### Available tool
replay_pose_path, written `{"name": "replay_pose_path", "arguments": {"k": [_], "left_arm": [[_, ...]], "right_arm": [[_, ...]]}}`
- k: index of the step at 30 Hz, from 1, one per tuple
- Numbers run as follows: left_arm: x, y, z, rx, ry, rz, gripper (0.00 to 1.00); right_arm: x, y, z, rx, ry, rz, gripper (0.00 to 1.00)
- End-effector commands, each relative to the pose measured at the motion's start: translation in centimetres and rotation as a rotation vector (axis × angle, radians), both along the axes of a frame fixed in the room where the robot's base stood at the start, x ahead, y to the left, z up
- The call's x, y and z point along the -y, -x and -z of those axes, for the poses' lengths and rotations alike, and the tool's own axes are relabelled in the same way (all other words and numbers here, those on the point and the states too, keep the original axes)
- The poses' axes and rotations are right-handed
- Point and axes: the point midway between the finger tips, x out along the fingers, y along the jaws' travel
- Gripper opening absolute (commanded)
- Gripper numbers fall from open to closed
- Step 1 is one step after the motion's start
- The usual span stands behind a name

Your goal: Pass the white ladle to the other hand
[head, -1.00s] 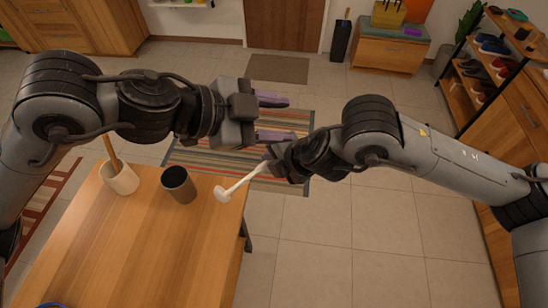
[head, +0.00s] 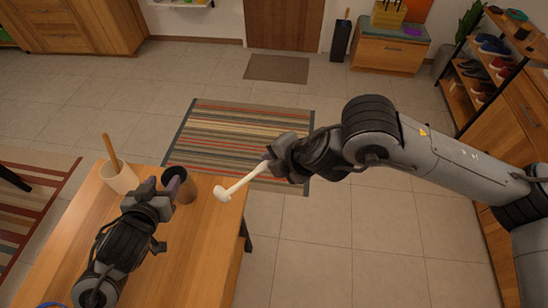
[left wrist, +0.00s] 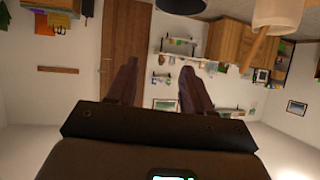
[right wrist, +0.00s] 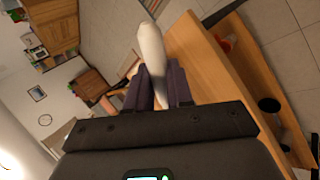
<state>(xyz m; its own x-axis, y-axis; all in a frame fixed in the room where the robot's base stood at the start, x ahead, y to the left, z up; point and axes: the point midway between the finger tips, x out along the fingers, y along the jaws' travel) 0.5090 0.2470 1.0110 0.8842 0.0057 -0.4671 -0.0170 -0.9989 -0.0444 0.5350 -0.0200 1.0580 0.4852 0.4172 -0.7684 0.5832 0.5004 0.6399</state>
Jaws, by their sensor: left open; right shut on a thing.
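The white ladle (head: 240,185) is held by my right gripper (head: 268,160) at the table's right edge. The ladle points down and left from the gripper, its rounded end over the table edge. In the right wrist view the white ladle (right wrist: 150,45) sticks out from between the two purple fingers of my right gripper (right wrist: 160,80), which are shut on it. My left gripper (head: 174,182) is over the table beside the dark cup, left of the ladle and apart from it. In the left wrist view my left gripper (left wrist: 157,80) has its fingers spread, with nothing between them.
The dark cup (head: 188,192) is partly hidden by my left gripper. A cream container (head: 119,179) with a wooden utensil (head: 109,147) stands left of it. The wooden table (head: 200,265) is bare toward its front right. A striped rug (head: 240,130) lies beyond.

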Motion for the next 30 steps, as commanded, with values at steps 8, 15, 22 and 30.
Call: {"name": "replay_pose_path", "arguments": {"k": [8,15,22,30], "left_arm": [[-8.8,9.6,8.2,-0.323,0.002,-0.309,0.51],[-7.0,18.0,14.5,-0.624,-0.025,-0.268,0.51],[-0.5,20.9,17.0,-0.739,-0.051,-0.022,0.51],[2.7,22.1,17.7,-0.772,-0.060,0.105,0.51]], "right_arm": [[0.0,0.0,0.0,0.000,0.000,0.000,0.00],[0.0,0.0,0.0,0.000,0.000,0.000,0.00],[0.0,0.0,0.0,0.000,0.000,0.000,0.00],[0.0,0.0,0.0,0.000,0.000,0.000,0.00]]}}
